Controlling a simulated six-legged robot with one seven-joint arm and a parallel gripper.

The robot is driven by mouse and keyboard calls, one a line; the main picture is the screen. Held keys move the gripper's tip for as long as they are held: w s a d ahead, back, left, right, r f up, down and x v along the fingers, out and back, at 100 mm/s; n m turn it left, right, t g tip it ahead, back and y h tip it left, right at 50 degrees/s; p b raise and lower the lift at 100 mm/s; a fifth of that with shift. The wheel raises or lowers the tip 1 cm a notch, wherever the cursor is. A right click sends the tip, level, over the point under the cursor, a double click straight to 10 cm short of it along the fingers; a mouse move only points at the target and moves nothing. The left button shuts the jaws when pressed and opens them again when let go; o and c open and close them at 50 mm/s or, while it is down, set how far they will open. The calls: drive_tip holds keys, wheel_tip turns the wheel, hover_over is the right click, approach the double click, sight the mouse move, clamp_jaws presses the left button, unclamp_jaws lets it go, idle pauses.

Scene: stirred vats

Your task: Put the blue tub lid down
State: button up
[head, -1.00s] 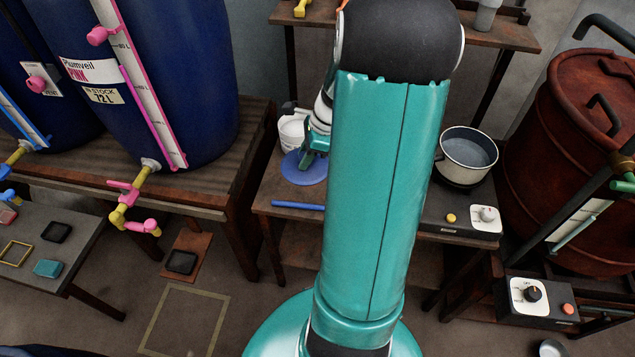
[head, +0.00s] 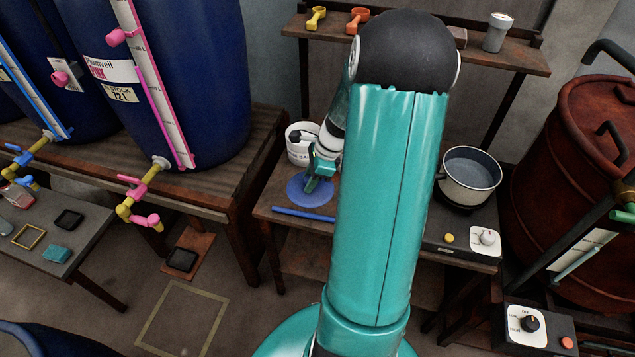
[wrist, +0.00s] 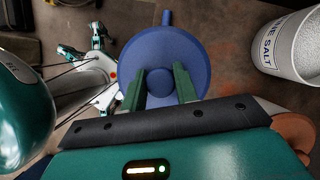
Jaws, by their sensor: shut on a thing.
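The blue tub lid (head: 308,200) is a round disc in front of the white tub at the left of the middle bench in the head view. In the wrist view the lid (wrist: 188,45) fills the centre, seen nearly face on. My gripper (head: 316,180) is over the lid's middle.
The white salt tub (head: 298,152) stands open just behind the lid; it also shows in the wrist view (wrist: 290,50). A blue bar (head: 303,214) lies along the bench's front edge. A pot (head: 470,175) sits on a hotplate (head: 462,232) to the right. A shelf (head: 425,45) is above.

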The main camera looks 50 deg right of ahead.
drive_tip(key=w+d+f, duration=0.1)
drive_tip(key=d+f, duration=0.1)
drive_tip(key=w+d+f, duration=0.3)
drive_tip(key=d+f, duration=0.1)
drive_tip(key=d, duration=0.1)
drive_tip(key=shift+w+f, duration=0.25)
drive_tip(key=shift+f, duration=0.1)
drive_tip(key=shift+w+d+f, duration=0.3)
drive_tip(key=shift+d+f, duration=0.2)
drive_tip(key=shift+f, duration=1.65)
drive_tip(key=shift+f, duration=0.1)
drive_tip(key=o, duration=0.9)
drive_tip(key=shift+o, duration=0.2)
